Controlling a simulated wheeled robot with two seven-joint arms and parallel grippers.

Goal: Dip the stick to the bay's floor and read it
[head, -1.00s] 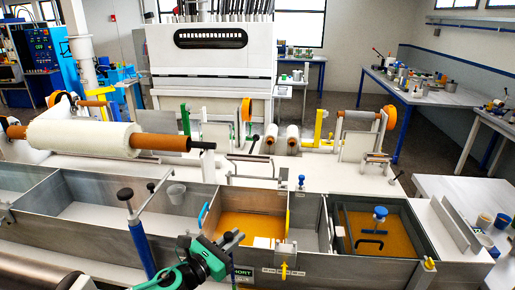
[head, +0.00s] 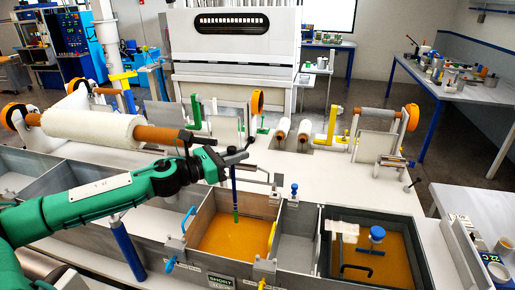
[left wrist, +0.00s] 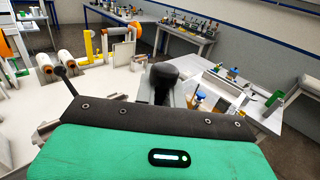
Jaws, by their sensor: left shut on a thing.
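In the head view my left gripper (head: 232,158) is shut on a thin stick (head: 235,190), dark blue above with a green lower end. The stick hangs nearly upright over the bay (head: 206,212) with orange resin (head: 232,238). Its lower end shows against the resin; I cannot tell whether it touches the surface or is under it. No reading on the stick can be made out. My right gripper is in neither view.
A second orange bay (head: 395,270) with a blue knob (head: 377,234) lies to the right, past a grey empty compartment (head: 294,252). A blue handle (head: 187,221) and a yellow one (head: 272,233) flank the resin bay. A white roll (head: 92,124) is behind my arm.

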